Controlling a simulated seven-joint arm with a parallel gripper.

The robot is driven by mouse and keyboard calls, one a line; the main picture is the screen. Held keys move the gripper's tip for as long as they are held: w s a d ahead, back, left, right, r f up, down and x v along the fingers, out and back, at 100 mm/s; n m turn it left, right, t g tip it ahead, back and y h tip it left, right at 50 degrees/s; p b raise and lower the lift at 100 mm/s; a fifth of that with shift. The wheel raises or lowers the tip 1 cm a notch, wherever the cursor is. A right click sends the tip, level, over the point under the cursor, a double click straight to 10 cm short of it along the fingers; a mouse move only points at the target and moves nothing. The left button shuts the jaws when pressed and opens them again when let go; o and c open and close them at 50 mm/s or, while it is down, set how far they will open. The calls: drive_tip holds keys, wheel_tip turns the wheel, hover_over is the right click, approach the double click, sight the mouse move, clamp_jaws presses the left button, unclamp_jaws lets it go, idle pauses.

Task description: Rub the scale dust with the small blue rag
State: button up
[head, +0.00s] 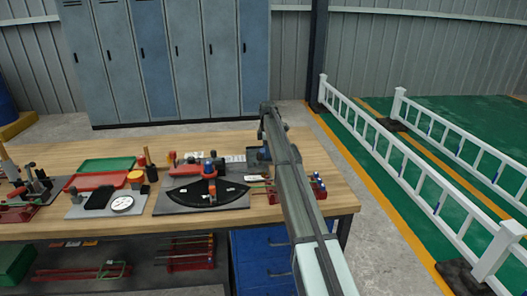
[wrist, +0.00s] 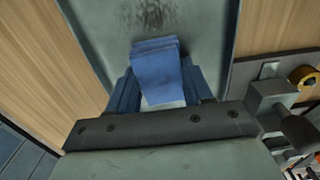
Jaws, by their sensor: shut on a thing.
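The small blue rag (wrist: 158,75) is folded and held between the fingers of my gripper (wrist: 163,92) in the wrist view. My gripper is shut on it. The scale dust (wrist: 150,14) is a dark grey smudge on a grey plate (wrist: 215,45), just beyond the rag's far edge in the picture. I cannot tell whether the rag touches the plate. In the head view my arm reaches to the right part of the workbench and hides the rag and the dust.
A yellow tape roll (wrist: 302,77) lies right of the plate. White railings (head: 420,185) stand at right.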

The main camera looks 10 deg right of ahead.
drive_tip(key=shift+d, duration=4.25)
drive_tip(key=shift+s+a, duration=0.35)
drive_tip(key=shift+a, duration=5.35)
drive_tip(key=shift+d, duration=5.65)
wheel_tip(320, 180, up, 8)
